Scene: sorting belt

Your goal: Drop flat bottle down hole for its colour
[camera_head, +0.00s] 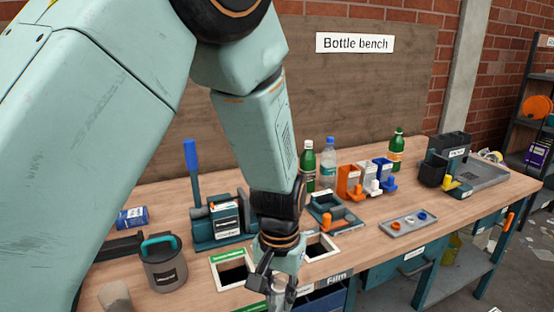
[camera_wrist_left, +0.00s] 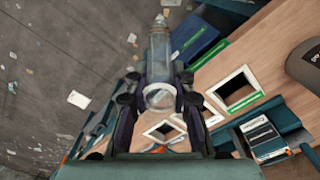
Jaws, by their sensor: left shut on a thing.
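My left gripper (camera_head: 272,284) is shut on a clear, colourless bottle (camera_wrist_left: 160,52), low at the front edge of the bench. In the left wrist view the gripper (camera_wrist_left: 160,98) has its fingers on both sides of the bottle, whose neck points away from the camera. In the head view the bottle is mostly hidden by the gripper. A hole with a white frame and green label (camera_head: 213,259) lies just left of the gripper. A second white-framed hole (camera_head: 335,250) lies to its right, partly covered by the arm. My right gripper is out of view.
A wooden bench (camera_head: 440,216) carries a grey pot (camera_head: 167,272), a teal press with a blue handle (camera_head: 190,160), and standing bottles including a green one (camera_head: 308,163). A grey tray (camera_head: 408,223) lies right. Drawers sit under the front edge.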

